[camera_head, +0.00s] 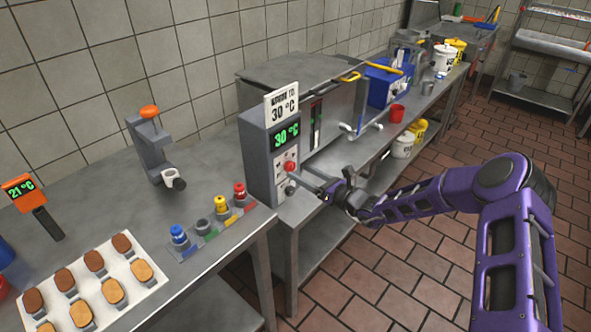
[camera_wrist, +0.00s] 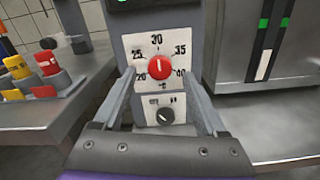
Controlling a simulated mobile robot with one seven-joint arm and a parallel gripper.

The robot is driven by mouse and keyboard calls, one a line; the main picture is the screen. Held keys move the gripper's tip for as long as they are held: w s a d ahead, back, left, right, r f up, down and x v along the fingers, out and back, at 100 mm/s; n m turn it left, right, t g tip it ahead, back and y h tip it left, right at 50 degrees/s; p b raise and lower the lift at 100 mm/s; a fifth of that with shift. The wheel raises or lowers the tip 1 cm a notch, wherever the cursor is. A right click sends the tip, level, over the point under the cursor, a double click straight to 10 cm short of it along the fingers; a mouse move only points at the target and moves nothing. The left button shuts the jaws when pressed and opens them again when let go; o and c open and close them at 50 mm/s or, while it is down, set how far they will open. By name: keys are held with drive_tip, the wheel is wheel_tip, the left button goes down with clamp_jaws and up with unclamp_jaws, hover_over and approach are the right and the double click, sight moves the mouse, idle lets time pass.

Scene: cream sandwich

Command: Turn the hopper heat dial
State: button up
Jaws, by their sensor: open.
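The hopper heat dial (camera_wrist: 159,68) is a round red knob on a white scale plate marked 20 to 40. Its pale pointer mark stands about upright, near 30. The dial (camera_head: 290,166) also shows on the front of the grey control box (camera_head: 257,150) in the head view. The box's green display (camera_head: 287,134) reads 30 °C, and a white card (camera_head: 282,103) above it also shows 30 °C. My gripper (camera_wrist: 160,82) is open and faces the box, with one finger on each side of the dial in the wrist view. I cannot tell whether the fingers touch it.
Below the dial is a small dark knob (camera_wrist: 165,116). The metal hopper (camera_head: 335,80) is behind the box.

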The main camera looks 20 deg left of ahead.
sight(292, 168)
drive_tip(key=shift+x, duration=1.7)
clamp_jaws()
